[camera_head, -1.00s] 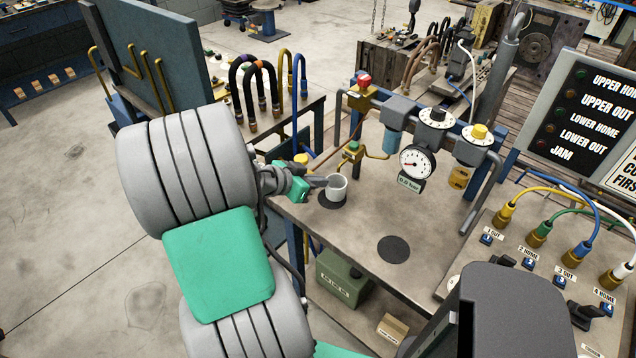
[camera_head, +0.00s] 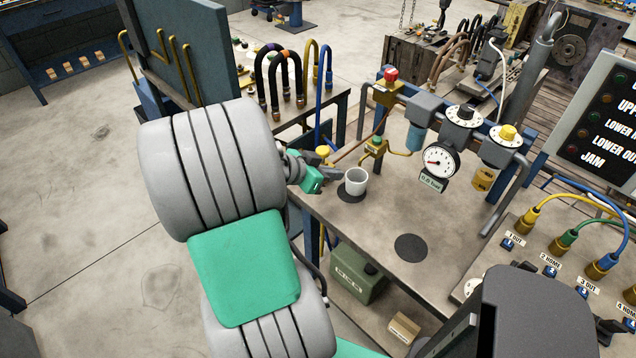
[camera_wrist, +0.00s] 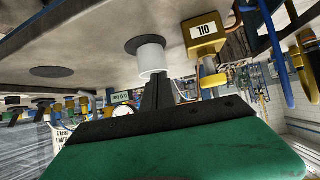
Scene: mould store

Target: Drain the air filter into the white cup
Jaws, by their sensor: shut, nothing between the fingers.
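The white cup (camera_head: 356,183) stands upright on a dark round mat (camera_head: 351,196) at the left end of the bench; it also shows in the wrist view (camera_wrist: 152,60). The air filter, with a blue bowl (camera_head: 415,139), hangs from the grey unit behind and to the right of the cup, not over it. My gripper (camera_head: 336,175) is shut and empty, just left of the cup. In the wrist view my closed fingers (camera_wrist: 156,84) point at the cup. I cannot tell whether the tips touch it.
A second dark mat (camera_head: 410,248) lies bare on the bench. A gauge (camera_head: 440,161) and an amber bowl (camera_head: 483,179) sit right of the filter. A red-topped valve (camera_head: 389,76) is at left. Hoses (camera_head: 285,78) hang behind. The bench's front middle is clear.

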